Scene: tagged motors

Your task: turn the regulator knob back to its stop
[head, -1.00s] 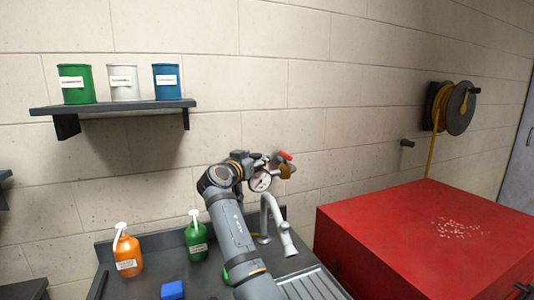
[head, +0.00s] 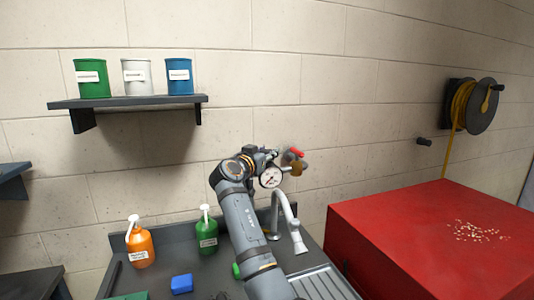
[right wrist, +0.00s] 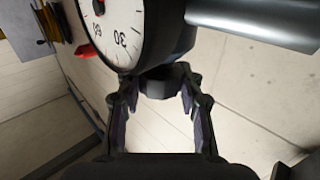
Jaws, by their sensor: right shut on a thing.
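The regulator is mounted on the wall above the sink. Its round white gauge (head: 271,177) faces the room, and the dial also shows large in the right wrist view (right wrist: 118,28). The black regulator knob (right wrist: 158,82) sits just below the gauge in that view. My right gripper (right wrist: 160,90) is shut on the knob, with one finger on each side. In the head view my right gripper (head: 266,157) is small, beside the gauge, and the knob is hidden there. My left gripper is not in view.
A red valve lever (head: 297,152) and a brass fitting (head: 297,169) sit just right of the gauge. The sink faucet (head: 288,220) stands below. Orange (head: 140,248) and green (head: 206,234) bottles stand to the left. A red cabinet (head: 410,230) stands at the right.

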